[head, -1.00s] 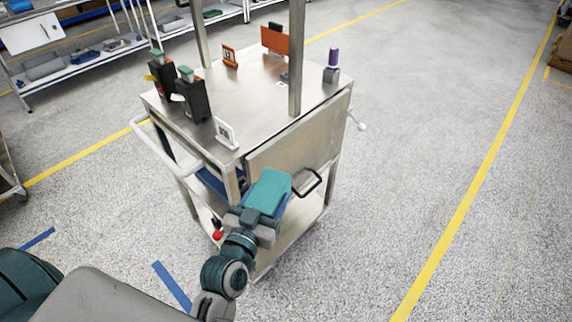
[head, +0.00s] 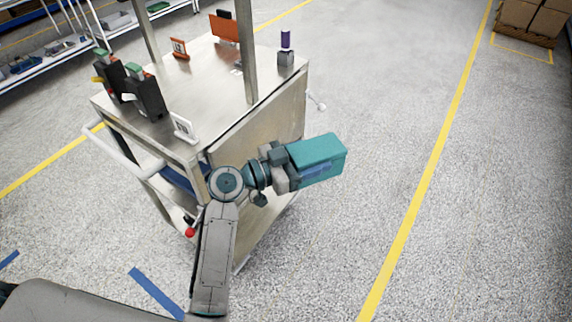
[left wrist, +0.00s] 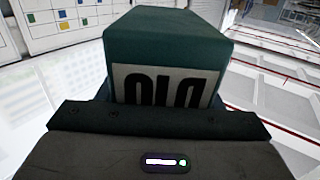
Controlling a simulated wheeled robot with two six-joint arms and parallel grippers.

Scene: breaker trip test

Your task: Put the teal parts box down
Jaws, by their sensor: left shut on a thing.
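The teal parts box (head: 318,157) is held in the air in front of the cart's right side. It also shows in the left wrist view (left wrist: 180,38), with a black and white label on its near face. My left gripper (head: 283,166) is shut on the box's near end. The fingertips are partly hidden by the box and the gripper body. My right gripper is not in view.
A metal cart (head: 195,75) stands at the left, with two dark breakers, an orange sign (head: 225,27), small label stands and a purple-topped item (head: 285,50) on top. A yellow line (head: 425,180) crosses open floor at the right. Boxes on a pallet (head: 530,18) stand far back.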

